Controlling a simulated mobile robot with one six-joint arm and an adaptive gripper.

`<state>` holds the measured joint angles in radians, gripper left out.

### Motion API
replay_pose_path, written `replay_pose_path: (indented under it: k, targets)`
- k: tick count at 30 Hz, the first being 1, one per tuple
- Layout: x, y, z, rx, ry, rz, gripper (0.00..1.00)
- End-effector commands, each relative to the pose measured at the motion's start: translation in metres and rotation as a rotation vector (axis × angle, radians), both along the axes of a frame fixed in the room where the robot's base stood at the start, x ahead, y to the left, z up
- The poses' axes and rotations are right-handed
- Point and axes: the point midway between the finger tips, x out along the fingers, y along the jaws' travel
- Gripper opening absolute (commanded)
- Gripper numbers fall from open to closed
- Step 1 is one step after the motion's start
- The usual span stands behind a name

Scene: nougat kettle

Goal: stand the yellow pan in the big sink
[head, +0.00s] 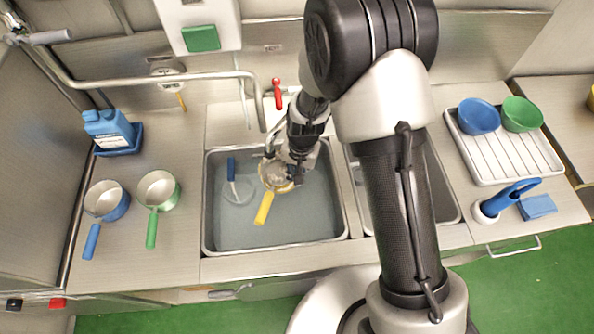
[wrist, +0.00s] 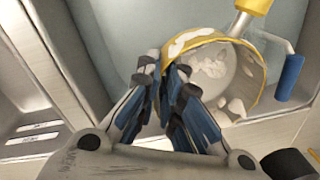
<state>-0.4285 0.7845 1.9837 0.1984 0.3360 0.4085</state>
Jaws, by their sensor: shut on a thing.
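The yellow pan (head: 280,186) is in the right part of the big sink (head: 235,232) in the head view, with its yellow handle (head: 264,208) pointing toward the sink's front. Its inside has pale residue in it, seen in the wrist view, where the pan (wrist: 250,62) looks tilted. My gripper (head: 291,176) is at the pan's right side. In the wrist view its blue-padded fingers (wrist: 166,82) are shut on the pan's near rim. Whether the pan touches the sink floor is hard to tell.
A blue-handled whisk-like tool (head: 231,172) lies in the sink's left part. A blue pan (head: 104,203) and a green pan (head: 157,192) stand on the left counter. A faucet pipe (head: 180,80) spans the back. The sink's front left is clear.

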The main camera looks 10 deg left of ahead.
Motion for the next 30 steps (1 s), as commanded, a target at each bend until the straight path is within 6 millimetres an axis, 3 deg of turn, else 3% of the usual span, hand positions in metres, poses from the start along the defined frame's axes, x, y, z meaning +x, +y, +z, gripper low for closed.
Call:
replay_pose_path:
  k: [30]
  targets:
    - [0.0, 0.0, -0.101, 0.0, 0.0, 0.001, 0.0]
